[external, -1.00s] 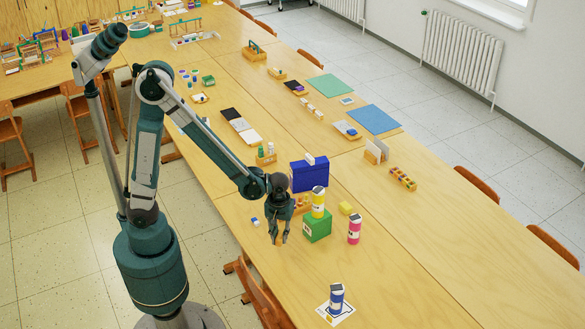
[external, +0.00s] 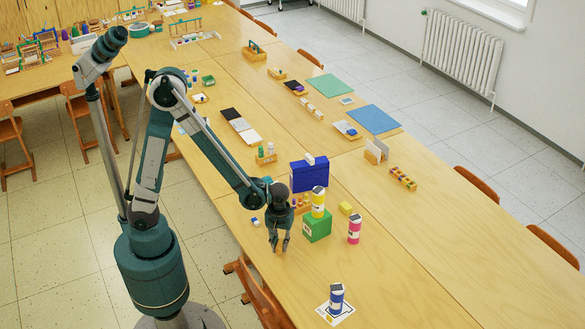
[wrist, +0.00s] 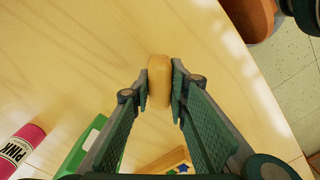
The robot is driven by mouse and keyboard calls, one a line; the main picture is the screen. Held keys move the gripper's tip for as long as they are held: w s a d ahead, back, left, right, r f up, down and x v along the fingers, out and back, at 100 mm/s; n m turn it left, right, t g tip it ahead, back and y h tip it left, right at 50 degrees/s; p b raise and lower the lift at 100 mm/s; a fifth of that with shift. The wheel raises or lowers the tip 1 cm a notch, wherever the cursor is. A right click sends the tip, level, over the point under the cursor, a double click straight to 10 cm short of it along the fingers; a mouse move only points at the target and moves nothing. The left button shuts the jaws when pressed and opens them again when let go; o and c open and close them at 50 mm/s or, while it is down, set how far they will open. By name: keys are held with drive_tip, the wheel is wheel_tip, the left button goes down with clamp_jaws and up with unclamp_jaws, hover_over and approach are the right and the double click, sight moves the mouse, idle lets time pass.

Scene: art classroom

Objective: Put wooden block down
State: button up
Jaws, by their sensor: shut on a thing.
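The wooden block (wrist: 159,82) is a small, rounded, tan piece held between my fingertips in the wrist view. My gripper (external: 279,246) is shut on it, one finger on each long side, and points down near the front edge of the long wooden table (external: 400,290). In the external view the block is too small and too much covered by the fingers to make out clearly. I cannot tell whether its underside touches the tabletop.
A wooden chair (external: 262,292) is by the table edge. Tabletop between gripper and blue bottle is clear.

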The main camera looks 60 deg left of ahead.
sight(280, 242)
drive_tip(key=shift+f, duration=0.8)
drive_tip(key=shift+f+b, duration=0.15)
drive_tip(key=shift+b, duration=0.15)
drive_tip(key=o, duration=0.9)
drive_tip(key=shift+r, duration=0.2)
drive_tip(key=shift+r+p, duration=1.65)
drive_tip(key=shift+r, duration=4.35)
drive_tip(key=shift+a+r, duration=0.1)
drive_tip(key=s+a+r+m+t, duration=0.2)
drive_tip(key=s+a+r+m, duration=0.1)
drive_tip(key=a+r, duration=0.3)
drive_tip(key=s+a+r+m+t, duration=0.2)
drive_tip(key=a+r, duration=0.4)
drive_tip(key=a, duration=0.4)
drive_tip(key=s+a+r+m+t, duration=0.3)
drive_tip(key=s+a+r+m, duration=0.1)
drive_tip(key=a+r, duration=0.3)
drive_tip(key=shift+s+a, duration=0.2)
drive_tip(key=shift+a, duration=0.2)
